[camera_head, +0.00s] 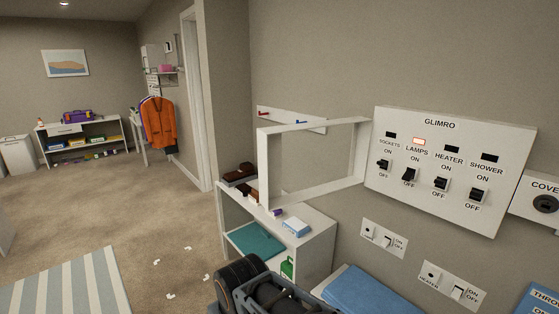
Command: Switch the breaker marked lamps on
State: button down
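The white breaker panel (440,125) marked GLIMRO hangs on the wall at the right. It carries switches marked sockets, lamps, heater and shower, each with a small window above. The lamps switch (409,174) is a black lever, second from the left, between its ON and OFF marks. Its lever looks set differently from its neighbours, but its exact position is hard to tell. The lamps window (419,142) is pale with a red-orange outline; the other windows are dark. The framed cover (262,170) stands swung open at the panel's left. My gripper's fingers do not show.
Dark parts of my own body fill the bottom middle. A white shelf (318,246) stands below the cover, with small items on it. Two smaller switch plates, one a heater plate (452,286), sit under the panel. A cover box (541,201) is at the right. Floor at left is mostly open.

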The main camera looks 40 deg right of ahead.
aim_at(409, 176)
jog(key=u, duration=0.55)
jog(key=i, duration=1.95)
jog(key=z, duration=3.5)
